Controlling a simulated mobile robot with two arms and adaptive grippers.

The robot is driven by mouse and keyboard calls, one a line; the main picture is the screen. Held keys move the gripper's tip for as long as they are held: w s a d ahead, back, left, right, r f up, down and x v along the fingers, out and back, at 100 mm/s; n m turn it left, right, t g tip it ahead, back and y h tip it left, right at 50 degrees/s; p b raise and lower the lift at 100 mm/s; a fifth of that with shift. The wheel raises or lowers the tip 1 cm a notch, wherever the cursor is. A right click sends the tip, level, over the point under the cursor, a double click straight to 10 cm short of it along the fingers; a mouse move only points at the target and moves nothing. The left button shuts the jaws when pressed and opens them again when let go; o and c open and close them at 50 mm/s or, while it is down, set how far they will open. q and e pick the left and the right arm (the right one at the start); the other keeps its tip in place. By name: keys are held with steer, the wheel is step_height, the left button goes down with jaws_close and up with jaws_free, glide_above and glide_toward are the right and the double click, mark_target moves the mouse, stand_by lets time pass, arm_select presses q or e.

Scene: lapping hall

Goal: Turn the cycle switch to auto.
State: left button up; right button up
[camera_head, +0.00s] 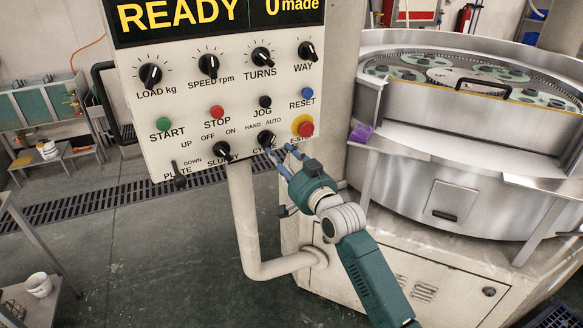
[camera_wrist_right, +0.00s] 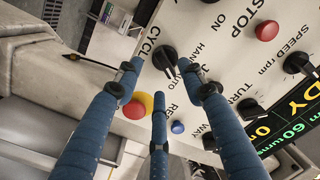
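The cycle switch (camera_head: 265,138) is a black knob low on the white control panel, with HAND and AUTO printed above it. It also shows in the right wrist view (camera_wrist_right: 165,60), where the fingers stand around it. I cannot clearly tell which label its pointer faces. My right gripper (camera_head: 284,153) reaches up to the panel from below right. Its blue fingers (camera_wrist_right: 157,92) are spread, with their tips close to the knob; I cannot tell whether any tip touches it. My left gripper is in neither view.
The red emergency stop (camera_head: 305,128) on its yellow ring is just right of the switch, near my fingers. The slurry knob (camera_head: 222,150) is to the left, the black jog button (camera_head: 264,102) above. The round lapping machine (camera_head: 450,180) stands at the right.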

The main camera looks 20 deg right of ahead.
steer(key=s+d, duration=0.1)
steer(key=s, duration=0.6)
steer(key=shift+w, duration=0.1)
